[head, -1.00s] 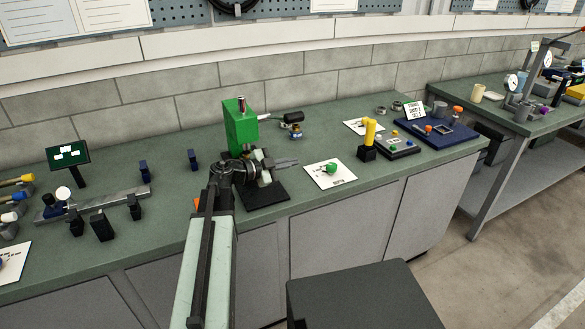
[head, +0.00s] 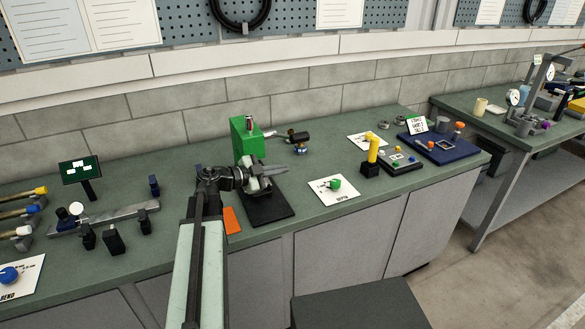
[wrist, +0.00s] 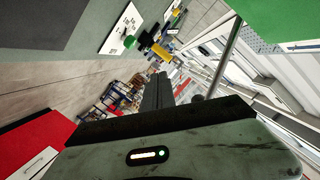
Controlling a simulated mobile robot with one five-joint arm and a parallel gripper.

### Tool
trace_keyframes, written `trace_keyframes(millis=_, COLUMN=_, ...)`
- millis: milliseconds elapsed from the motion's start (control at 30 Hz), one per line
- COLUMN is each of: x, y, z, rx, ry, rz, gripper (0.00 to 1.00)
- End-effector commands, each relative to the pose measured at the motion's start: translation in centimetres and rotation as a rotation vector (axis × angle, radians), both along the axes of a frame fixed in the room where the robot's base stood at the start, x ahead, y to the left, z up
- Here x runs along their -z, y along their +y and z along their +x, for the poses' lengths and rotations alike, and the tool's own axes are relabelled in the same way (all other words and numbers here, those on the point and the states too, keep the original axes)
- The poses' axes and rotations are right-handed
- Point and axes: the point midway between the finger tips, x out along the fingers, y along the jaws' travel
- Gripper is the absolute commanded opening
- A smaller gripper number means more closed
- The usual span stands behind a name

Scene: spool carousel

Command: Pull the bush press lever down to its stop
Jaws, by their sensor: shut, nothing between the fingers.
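The bush press is a green block (head: 246,138) on a black base plate (head: 268,207) on the bench. Its lever (head: 298,136) sticks out to the right of the block as a thin light rod with a dark handle, about level. My gripper (head: 289,172) is shut and empty, in front of the press and lower than the lever in the picture. In the wrist view my shut fingers (wrist: 157,88) show dark; a metal rod (wrist: 228,58) with a dark end runs beside them, apart from the fingers. My arm hides part of the press's lower front.
Right of the press lie a white card with a green knob (head: 334,184), a yellow-topped post (head: 373,150) and a blue tray (head: 445,147). A small green screen (head: 80,169) and a metal rail stand at left. An orange patch (head: 231,220) lies beside the base plate.

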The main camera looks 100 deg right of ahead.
Motion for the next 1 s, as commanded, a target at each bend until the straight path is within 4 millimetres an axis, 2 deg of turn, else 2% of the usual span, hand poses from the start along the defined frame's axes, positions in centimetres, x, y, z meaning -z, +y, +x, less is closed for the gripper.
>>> trace_keyframes(millis=33, x=-0.5, y=0.2, z=1.3, rx=-0.002, ry=0.000, rz=-0.001, gripper=0.00)
trace_keyframes(millis=200, x=-1.0, y=0.7, z=3.9, rx=-0.002, ry=0.000, rz=-0.001, gripper=0.00)
trace_keyframes(millis=333, x=-1.1, y=0.8, z=4.8, rx=-0.004, ry=0.000, rz=-0.001, gripper=0.00)
trace_keyframes(millis=633, x=-1.0, y=0.8, z=5.0, rx=-0.006, ry=0.000, rz=-0.001, gripper=0.00)
trace_keyframes(millis=700, x=-1.0, y=0.5, z=6.2, rx=-0.023, ry=0.001, rz=-0.001, gripper=0.00)
trace_keyframes(millis=767, x=-1.0, y=-0.1, z=8.7, rx=-0.061, ry=0.000, rz=-0.001, gripper=0.00)
trace_keyframes(millis=833, x=-1.0, y=-0.8, z=13.4, rx=-0.131, ry=0.000, rz=-0.001, gripper=0.00)
trace_keyframes(millis=967, x=-1.0, y=-1.2, z=25.0, rx=-0.299, ry=0.000, rz=-0.001, gripper=0.00)
trace_keyframes(millis=1000, x=-0.9, y=-0.8, z=28.6, rx=-0.352, ry=-0.004, rz=0.001, gripper=0.00)
